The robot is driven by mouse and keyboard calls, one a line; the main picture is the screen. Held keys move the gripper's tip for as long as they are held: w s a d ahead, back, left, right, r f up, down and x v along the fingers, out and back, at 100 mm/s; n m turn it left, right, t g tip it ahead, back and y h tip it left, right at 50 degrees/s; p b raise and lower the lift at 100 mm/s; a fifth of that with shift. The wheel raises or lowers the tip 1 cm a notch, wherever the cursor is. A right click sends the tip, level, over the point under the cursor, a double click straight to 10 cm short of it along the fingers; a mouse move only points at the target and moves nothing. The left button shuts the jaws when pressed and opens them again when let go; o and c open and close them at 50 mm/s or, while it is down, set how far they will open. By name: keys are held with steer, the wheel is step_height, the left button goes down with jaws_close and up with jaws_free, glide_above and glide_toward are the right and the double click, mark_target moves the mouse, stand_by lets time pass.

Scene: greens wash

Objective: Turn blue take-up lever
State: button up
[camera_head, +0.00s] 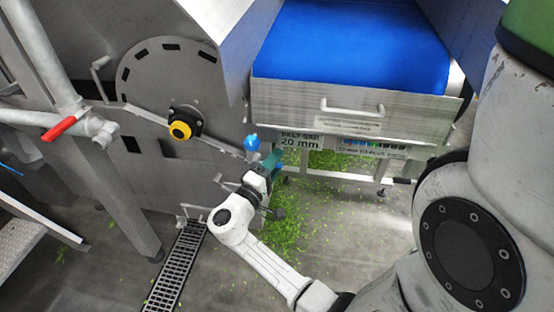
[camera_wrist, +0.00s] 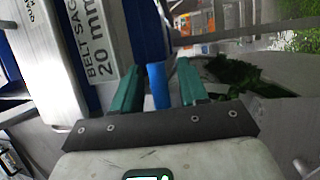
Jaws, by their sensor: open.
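The blue take-up lever shows as a round blue knob (camera_head: 251,142) at the machine's side, left of the belt end. In the wrist view a blue bar-like handle (camera_wrist: 158,85), which looks like this lever, stands between my two teal fingers. My gripper (camera_head: 272,163) is beside and just below the knob in the head view. In the wrist view my gripper (camera_wrist: 160,72) is open, with a finger on either side of the handle and gaps visible. I cannot tell whether either finger touches it. The lever's lower part is hidden by my gripper.
A white "BELT SAG 20 mm" sign (camera_head: 300,142) is close to my gripper. The blue belt (camera_head: 350,45) lies above a metal end panel (camera_head: 350,105) with a handle. A red valve lever (camera_head: 65,127) and a yellow-black knob (camera_head: 180,130) are left. Green scraps (camera_head: 295,237) litter the floor.

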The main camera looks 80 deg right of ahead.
steer(key=shift+s+d+r, duration=0.1)
steer(key=shift+s+d, duration=0.1)
steer(key=shift+d, duration=0.3)
jaws_close()
stand_by(0.3)
